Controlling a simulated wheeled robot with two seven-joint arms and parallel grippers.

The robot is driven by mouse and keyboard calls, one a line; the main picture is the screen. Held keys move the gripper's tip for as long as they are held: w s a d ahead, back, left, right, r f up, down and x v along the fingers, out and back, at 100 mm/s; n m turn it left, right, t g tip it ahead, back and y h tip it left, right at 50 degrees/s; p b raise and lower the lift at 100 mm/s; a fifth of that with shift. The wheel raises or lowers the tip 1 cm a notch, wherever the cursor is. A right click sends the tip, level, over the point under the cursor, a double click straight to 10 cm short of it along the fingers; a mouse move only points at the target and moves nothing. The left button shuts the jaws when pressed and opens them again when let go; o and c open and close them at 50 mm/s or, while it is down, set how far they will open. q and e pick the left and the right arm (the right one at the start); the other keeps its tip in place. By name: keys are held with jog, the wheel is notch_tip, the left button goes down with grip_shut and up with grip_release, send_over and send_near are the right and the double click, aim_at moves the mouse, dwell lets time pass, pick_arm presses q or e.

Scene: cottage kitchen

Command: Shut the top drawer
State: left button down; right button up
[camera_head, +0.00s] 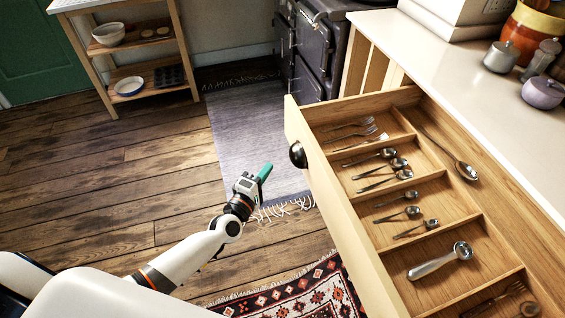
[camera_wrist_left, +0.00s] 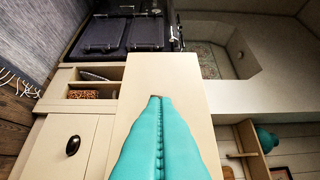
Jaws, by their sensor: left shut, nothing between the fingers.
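The top drawer (camera_head: 398,118) stands pulled far out of the counter in the head view, with wooden dividers and metal cutlery inside. Its cream front (camera_head: 335,200) carries a dark round knob (camera_head: 298,154). My left gripper (camera_head: 265,172) has teal fingers pressed together and empty. It is in front of the drawer front, to the left of the knob, with a visible gap in the head view. In the left wrist view the shut fingers (camera_wrist_left: 160,98) point at a pale panel (camera_wrist_left: 160,72), which looks like the drawer front; contact cannot be told. My right gripper is not in view.
The countertop (camera_head: 470,85) holds several pots and jars at the right. A dark stove (camera_head: 318,45) stands behind the drawer. A wooden shelf (camera_head: 145,50) is at the back left. Rugs (camera_head: 250,130) lie on the wooden floor, which is otherwise clear around my left arm.

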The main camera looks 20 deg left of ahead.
aim_at(289, 154)
pick_arm(q)
jog(key=shift+w+d+p, duration=0.15)
jog(key=shift+w+d, duration=0.75)
jog(key=shift+w, duration=0.15)
jog(key=shift+w+d+p, duration=0.15)
jog(key=shift+w+d, duration=0.7)
jog(key=shift+w, duration=0.2)
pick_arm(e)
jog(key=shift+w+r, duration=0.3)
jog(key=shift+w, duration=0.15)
